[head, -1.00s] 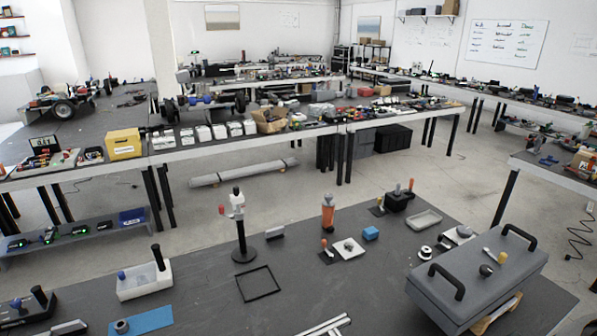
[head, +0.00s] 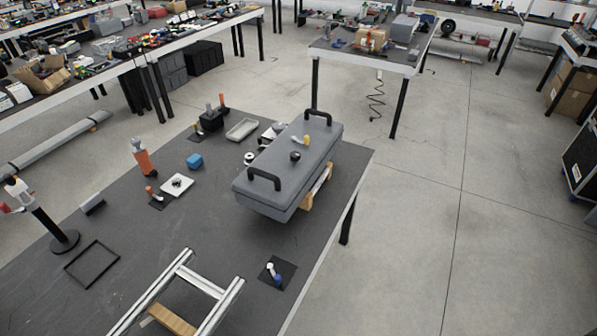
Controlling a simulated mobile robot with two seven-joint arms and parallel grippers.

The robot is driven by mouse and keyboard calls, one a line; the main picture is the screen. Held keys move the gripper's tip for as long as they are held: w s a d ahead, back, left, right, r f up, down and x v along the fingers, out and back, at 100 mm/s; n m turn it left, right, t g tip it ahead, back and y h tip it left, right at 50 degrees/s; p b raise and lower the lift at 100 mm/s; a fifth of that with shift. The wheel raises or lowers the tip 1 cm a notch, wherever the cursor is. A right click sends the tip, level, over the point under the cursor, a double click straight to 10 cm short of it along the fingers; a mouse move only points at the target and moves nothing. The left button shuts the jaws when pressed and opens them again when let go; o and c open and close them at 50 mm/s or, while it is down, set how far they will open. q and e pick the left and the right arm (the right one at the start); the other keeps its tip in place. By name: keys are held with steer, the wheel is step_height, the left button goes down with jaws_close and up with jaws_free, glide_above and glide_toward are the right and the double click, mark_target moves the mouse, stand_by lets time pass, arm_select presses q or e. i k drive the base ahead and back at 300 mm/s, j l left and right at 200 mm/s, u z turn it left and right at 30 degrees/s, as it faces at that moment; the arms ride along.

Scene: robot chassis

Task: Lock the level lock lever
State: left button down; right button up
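I cannot tell for sure which part is the level lock lever. Several small levers stand on the dark table (head: 330,185). One lever with a white tip and a blue knob (head: 274,271) sits on a black plate near the right front edge. A small orange-topped lever (head: 150,192) sits on a black plate at the left. A short yellow-tipped piece (head: 304,140) and a black knob (head: 295,156) sit on the grey two-handled case (head: 280,170). Neither of my grippers is in view.
An aluminium rail frame (head: 212,287) lies at the front. The floor right of the table is open.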

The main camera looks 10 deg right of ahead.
mark_target(277, 279)
steer(key=j+z, duration=0.15)
steer(key=l+u, duration=0.5)
steer(key=l, duration=0.15)
steer(key=i+l, duration=0.2)
steer(key=i, duration=0.3)
steer(key=i+l+u, duration=0.35)
steer(key=i+l, duration=0.25)
